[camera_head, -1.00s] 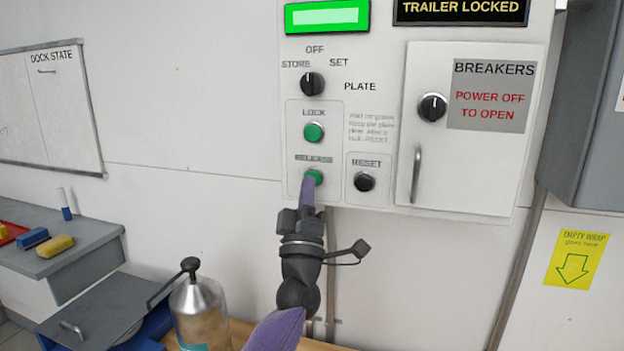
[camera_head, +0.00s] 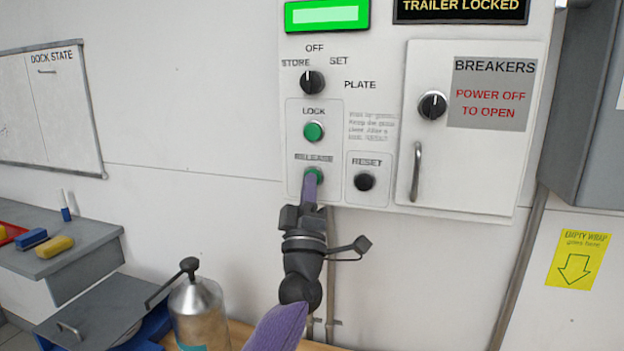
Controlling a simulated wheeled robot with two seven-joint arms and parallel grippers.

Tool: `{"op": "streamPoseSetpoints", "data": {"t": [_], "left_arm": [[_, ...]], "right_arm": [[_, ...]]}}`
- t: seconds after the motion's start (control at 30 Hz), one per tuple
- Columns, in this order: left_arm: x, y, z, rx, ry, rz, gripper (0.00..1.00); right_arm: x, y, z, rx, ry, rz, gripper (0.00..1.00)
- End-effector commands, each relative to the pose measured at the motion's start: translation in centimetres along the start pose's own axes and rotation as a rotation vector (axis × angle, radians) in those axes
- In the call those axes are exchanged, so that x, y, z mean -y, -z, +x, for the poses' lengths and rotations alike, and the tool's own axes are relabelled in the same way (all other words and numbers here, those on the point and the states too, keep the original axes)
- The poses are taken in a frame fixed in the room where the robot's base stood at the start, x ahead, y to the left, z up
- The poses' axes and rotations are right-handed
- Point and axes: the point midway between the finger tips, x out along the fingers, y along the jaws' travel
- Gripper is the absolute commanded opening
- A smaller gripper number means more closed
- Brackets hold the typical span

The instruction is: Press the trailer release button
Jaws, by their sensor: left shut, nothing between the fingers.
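I cannot tell whether the fingertips touch the button. The green lock button (camera_head: 313,131) is just above. The black reset button (camera_head: 364,181) is to the right. A display (camera_head: 460,7) at the top reads TRAILER LOCKED. My right gripper is not in view.
The breaker door (camera_head: 460,170) with its handle is right of the buttons. A black selector knob (camera_head: 312,82) points up above them. A metal bottle (camera_head: 199,312) stands below left, near my arm. A grey counter (camera_head: 60,255) with erasers is at the far left.

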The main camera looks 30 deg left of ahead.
Motion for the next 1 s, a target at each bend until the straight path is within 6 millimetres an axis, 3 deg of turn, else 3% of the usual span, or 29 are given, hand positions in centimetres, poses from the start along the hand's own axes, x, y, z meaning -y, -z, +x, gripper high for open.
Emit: {"op": "streamPoseSetpoints", "data": {"t": [0.6, 1.0], "left_arm": [[0.42, -0.43, 0.47, 0.001, 0.0, 0.0, 0.0], [0.07, -0.16, 0.36, 0.001, 0.0, 0.0, 0.0]], "right_arm": [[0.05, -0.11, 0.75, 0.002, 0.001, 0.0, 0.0], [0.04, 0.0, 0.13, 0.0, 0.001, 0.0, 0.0]]}}
